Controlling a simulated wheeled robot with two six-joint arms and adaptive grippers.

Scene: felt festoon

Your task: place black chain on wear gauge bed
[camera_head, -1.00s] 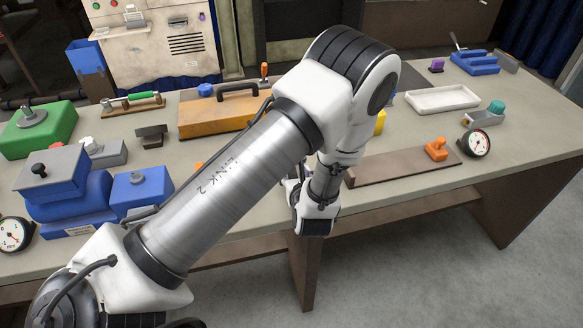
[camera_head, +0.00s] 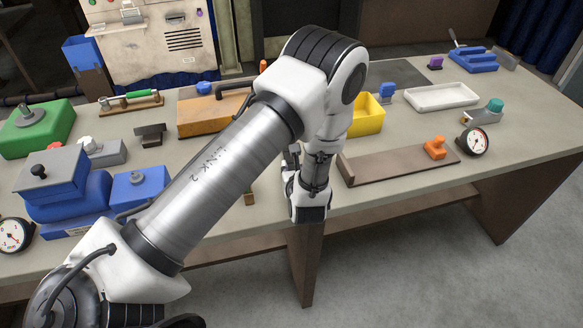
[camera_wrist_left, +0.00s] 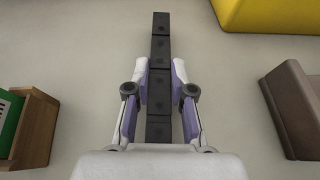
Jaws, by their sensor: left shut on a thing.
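The black chain (camera_wrist_left: 160,50) shows in the left wrist view as a straight row of dark flat links. My left gripper (camera_wrist_left: 159,78) is shut on the chain, with a finger on each side and links reaching out beyond the fingertips. I cannot tell its height above the table. In the head view my left wrist (camera_head: 310,200) is at the table's front edge; the chain and fingertips are hidden there. The long brown bed with a raised edge, which I take as the wear gauge bed (camera_head: 390,164), lies right of the wrist. Its brown end (camera_wrist_left: 296,108) shows at the wrist view's right.
A yellow bin (camera_head: 368,118) stands behind the brown bed, and an orange block (camera_head: 435,149) and a dial gauge (camera_head: 474,141) are at its right end. A wooden box (camera_wrist_left: 36,128) is left of my gripper. A white tray (camera_head: 442,97) stands farther back.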

